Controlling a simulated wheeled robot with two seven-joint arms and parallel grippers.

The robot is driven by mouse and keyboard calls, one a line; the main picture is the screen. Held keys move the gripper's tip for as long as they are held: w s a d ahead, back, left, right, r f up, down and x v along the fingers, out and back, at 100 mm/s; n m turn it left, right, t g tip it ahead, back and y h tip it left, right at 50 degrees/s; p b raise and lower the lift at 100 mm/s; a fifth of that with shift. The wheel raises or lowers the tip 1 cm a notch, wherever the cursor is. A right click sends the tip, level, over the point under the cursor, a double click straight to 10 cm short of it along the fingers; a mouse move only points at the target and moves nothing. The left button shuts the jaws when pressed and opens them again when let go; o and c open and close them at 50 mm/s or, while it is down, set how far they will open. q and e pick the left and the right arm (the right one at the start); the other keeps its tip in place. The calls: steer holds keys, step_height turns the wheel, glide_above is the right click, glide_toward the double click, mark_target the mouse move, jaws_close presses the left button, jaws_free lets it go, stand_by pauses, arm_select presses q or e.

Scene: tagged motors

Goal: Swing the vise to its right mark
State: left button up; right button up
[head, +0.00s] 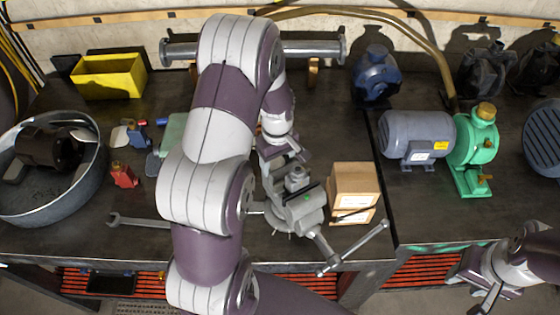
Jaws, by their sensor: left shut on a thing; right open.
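The grey bench vise (306,208) stands near the front edge of the bench, left of two stacked cardboard boxes. Its front end and long handle bar point toward the lower right, over the bench edge. My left arm crosses the middle of the view and hides part of the vise's left side. My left gripper (283,163) points down at the vise's back end and is shut on it; the exact contact is partly hidden. My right gripper (470,289) is open and empty at the lower right, in front of the bench. I cannot make out the vise's marks.
Cardboard boxes (355,186) stand close to the vise's right. A grey motor (414,134) with a green pump (473,152) is further right. A yellow bin (110,77) is behind.

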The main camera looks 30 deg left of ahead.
arm_select(q)
steer(key=shift+a, duration=0.1)
stand_by(0.5)
steer(key=o, duration=1.5)
steer(key=shift+s+a, duration=0.1)
steer(key=shift+a, duration=0.05)
steer(key=shift+r, duration=0.15)
step_height(320, 180, up, 12)
steer(key=shift+s+r+b, duration=0.15)
steer(key=shift+r+b, duration=0.1)
steer(key=shift+b, duration=1)
